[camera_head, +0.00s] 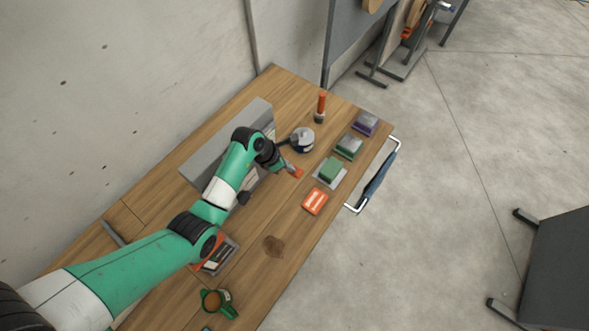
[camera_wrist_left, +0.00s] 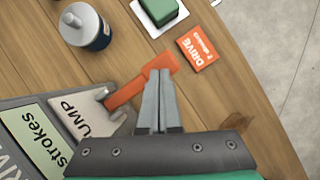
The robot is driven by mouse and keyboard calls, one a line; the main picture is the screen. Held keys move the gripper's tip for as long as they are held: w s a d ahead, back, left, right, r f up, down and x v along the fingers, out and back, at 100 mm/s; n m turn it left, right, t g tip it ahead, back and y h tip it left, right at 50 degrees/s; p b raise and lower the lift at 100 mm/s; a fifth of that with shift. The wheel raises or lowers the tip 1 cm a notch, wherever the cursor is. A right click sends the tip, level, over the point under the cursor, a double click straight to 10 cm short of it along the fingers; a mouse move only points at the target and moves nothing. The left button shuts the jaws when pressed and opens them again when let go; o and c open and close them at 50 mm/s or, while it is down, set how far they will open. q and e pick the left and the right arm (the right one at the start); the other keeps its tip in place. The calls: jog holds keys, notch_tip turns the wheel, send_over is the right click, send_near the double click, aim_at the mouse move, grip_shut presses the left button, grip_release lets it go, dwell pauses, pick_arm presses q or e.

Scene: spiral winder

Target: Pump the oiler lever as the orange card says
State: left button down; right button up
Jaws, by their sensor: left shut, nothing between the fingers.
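The orange oiler lever (camera_wrist_left: 142,86) shows in the wrist view, with a wide flat end; part of it shows in the head view (camera_head: 298,173). It joins a light grey block (camera_wrist_left: 92,112) marked "PUMP". My left gripper (camera_head: 289,167) is shut and empty. In the wrist view its fingertips (camera_wrist_left: 160,72) overlap the lever's wide end; I cannot tell whether they touch it. My right gripper is out of view.
A dark blue and pale canister (camera_head: 301,140) stands behind the lever. Bare wood surrounds the card.

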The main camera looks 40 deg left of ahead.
pick_arm(q)
notch_tip(320, 180, down, 4)
jog(key=shift+f+b, duration=0.2)
jog(key=shift+b, duration=1)
jog(key=shift+r, duration=0.1)
jog(key=p, duration=0.8)
send_near(289, 173)
jog(key=s+d, duration=0.3)
jog(key=s+d+r, duration=0.4)
jog(key=s+d, duration=0.1)
jog(key=s, duration=0.2)
jog(key=shift+s+d+r+b, duration=0.2)
jog(key=shift+s+r+b, duration=0.05)
jog(key=shift+r+b, duration=0.15)
